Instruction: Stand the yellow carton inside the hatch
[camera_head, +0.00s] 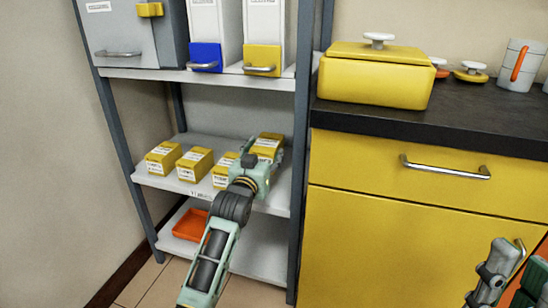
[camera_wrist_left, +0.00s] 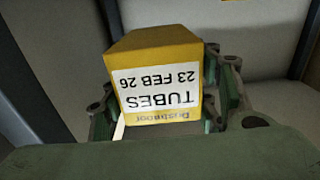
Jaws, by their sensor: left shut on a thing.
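My left gripper (camera_head: 264,162) is shut on a yellow carton (camera_head: 268,146) with a white label, at the right end of the middle shelf. The carton sits higher in the picture than its row; whether it is clear of the shelf I cannot tell. In the left wrist view the gripper (camera_wrist_left: 168,95) has fingers on both sides of the carton (camera_wrist_left: 155,52), whose label reads TUBES, 23 FEB 26, upside down. I cannot identify the hatch with certainty; a grey cabinet (camera_head: 135,35) with a bar handle stands on the top shelf. My right gripper (camera_head: 513,278) is partly cut off at lower right, its fingers apart and empty.
Similar cartons (camera_head: 163,157) stand in a row left of my left gripper. An orange tray (camera_head: 190,224) lies on the bottom shelf. Grey rack posts (camera_head: 300,150) flank the shelves. Yellow drawers (camera_head: 400,170) and a black worktop (camera_head: 470,120) with a yellow lidded box (camera_head: 375,80) stand right.

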